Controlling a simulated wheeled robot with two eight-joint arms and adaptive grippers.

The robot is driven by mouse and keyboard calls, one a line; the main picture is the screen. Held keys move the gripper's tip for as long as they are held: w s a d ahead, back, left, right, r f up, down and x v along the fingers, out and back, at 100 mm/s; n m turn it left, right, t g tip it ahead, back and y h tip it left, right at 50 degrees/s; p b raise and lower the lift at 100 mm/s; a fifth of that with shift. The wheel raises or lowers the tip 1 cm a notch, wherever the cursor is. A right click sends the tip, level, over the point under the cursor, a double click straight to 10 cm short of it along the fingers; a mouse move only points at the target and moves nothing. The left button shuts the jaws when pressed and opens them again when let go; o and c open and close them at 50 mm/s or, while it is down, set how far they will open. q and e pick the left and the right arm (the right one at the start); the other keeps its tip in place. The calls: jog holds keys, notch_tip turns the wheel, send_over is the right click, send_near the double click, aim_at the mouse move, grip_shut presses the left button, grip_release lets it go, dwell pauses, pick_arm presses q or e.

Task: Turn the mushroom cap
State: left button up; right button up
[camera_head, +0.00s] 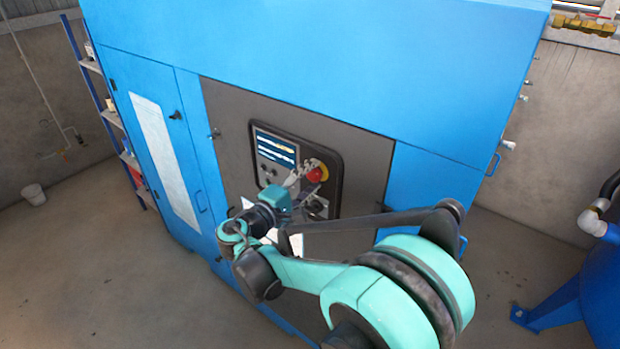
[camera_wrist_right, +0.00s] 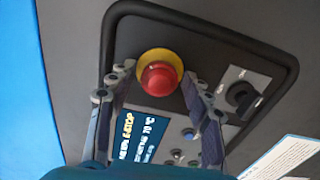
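The red mushroom cap (camera_head: 316,174) sits on a yellow disc on the dark control panel of a blue cabinet. In the right wrist view the cap (camera_wrist_right: 159,79) is near the upper middle, in front of the yellow disc (camera_wrist_right: 160,56). My right gripper (camera_head: 301,180) is at the panel, beside the cap in the head view. In the wrist view its two fingers (camera_wrist_right: 157,77) are spread, one on each side of the cap. Gaps show between the fingers and the cap, and nothing is held. My left gripper is not in view.
A display (camera_head: 276,149) is left of the cap. A black rotary switch (camera_wrist_right: 241,97) with a grey plate is close by on the panel. A white sheet (camera_wrist_right: 283,157) sticks out at the wrist view's lower right. A blue tank (camera_head: 598,285) stands at the far right.

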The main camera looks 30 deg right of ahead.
jog(key=v, duration=1.2)
jog(key=shift+f, duration=0.1)
jog(key=s+d+f+g+y+b, duration=0.1)
jog(key=s+d+f+y, duration=0.1)
jog(key=s+f+y, duration=0.3)
jog(key=s+d+f+g+y+b, duration=0.1)
jog(key=s+d+f+y+b, duration=0.15)
jog(key=f, duration=0.45)
jog(key=s+a+f+m+t+y+b, duration=0.1)
jog(key=s+a+f+m+t+y, duration=0.1)
jog(key=s+a+f+m+y, duration=0.3)
jog(key=s+a+f+y, duration=0.1)
jog(key=a+f+y, duration=0.1)
jog(key=a+y, duration=0.1)
jog(key=shift+s+a+y+b, duration=0.25)
jog(key=shift+s+y+b, duration=0.05)
jog(key=shift+y, duration=0.25)
